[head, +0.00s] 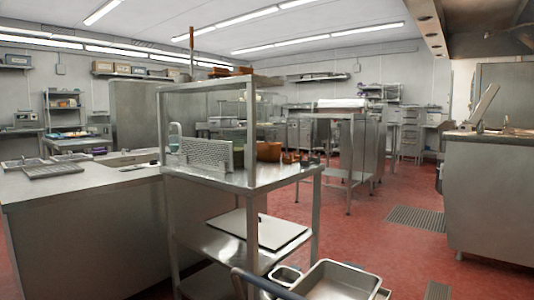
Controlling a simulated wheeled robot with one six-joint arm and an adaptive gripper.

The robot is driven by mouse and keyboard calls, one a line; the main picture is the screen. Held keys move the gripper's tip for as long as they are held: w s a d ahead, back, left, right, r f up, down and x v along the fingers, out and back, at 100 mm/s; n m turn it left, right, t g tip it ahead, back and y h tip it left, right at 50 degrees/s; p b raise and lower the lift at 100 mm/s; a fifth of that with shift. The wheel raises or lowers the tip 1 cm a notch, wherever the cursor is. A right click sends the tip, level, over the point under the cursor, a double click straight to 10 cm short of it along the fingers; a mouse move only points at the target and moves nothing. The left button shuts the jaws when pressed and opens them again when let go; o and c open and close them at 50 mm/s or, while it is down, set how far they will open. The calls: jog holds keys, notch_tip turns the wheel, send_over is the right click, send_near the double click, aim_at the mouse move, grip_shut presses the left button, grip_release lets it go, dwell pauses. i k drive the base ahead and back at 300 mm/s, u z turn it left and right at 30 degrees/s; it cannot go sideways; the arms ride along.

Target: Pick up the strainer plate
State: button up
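A perforated metal plate, which looks like the strainer plate (206,155), stands upright on the middle shelf of a steel shelf unit (285,178). It is near the shelf's left part, with its broad holed face toward me. Its lower edge seems to rest on the shelf; I cannot tell what holds it up. My gripper is not in view, so its state and its place relative to the plate do not show.
Brown pots (268,151) stand right of the plate. A post of the unit rises just right of it. A flat lid (257,229) lies on the lower shelf. Steel pans (341,281) and a dark bar (264,284) are low in front. Red floor (400,260) is open to the right.

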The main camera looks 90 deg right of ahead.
aim_at(208, 152)
jog(key=z, duration=2.4)
jog(key=i, duration=2.35)
